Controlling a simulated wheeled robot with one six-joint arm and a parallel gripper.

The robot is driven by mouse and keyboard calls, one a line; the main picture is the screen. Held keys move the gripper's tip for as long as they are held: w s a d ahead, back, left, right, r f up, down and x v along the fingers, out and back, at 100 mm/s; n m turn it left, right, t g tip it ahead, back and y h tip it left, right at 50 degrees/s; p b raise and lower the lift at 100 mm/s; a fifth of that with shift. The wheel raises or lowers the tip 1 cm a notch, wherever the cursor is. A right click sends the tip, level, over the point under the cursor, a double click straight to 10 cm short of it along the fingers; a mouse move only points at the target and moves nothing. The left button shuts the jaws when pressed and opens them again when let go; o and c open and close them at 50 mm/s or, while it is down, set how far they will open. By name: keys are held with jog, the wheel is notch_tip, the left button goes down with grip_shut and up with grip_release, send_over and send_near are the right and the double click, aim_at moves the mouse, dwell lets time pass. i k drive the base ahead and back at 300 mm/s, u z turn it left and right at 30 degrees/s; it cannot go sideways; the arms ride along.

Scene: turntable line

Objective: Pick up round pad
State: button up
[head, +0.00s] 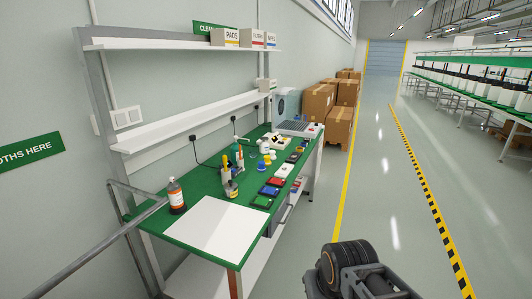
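I cannot make out the round pad for certain at this size. A small yellow piece (267,159) lies among small items in the middle of the green bench (160,222), and its exact shape is unclear. A row of flat coloured pieces runs along the bench's front edge, with a green one (262,202) nearest and red, blue and black ones beyond. A box labelled PADS (231,38) stands on the top shelf. Part of my dark arm shows at the bottom right, off the bench. My gripper is not in view.
A white sheet (215,226) covers the bench's near end, with an orange-labelled bottle (176,196) at its left. More bottles stand mid-bench. A grey machine (287,106) and cardboard boxes (320,102) are at the far end. The aisle floor (382,180) is clear.

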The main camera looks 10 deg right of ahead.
aim_at(267, 158)
jog(key=z, duration=0.85)
jog(key=k, duration=1.15)
jog(key=z, duration=1)
jog(key=i, duration=0.65)
jog(key=u, duration=0.45)
jog(key=i, duration=2.3)
jog(key=u, duration=0.8)
jog(key=i, duration=1.7)
jog(key=u, duration=1.9)
jog(key=i, duration=1.15)
jog(key=u, duration=1.1)
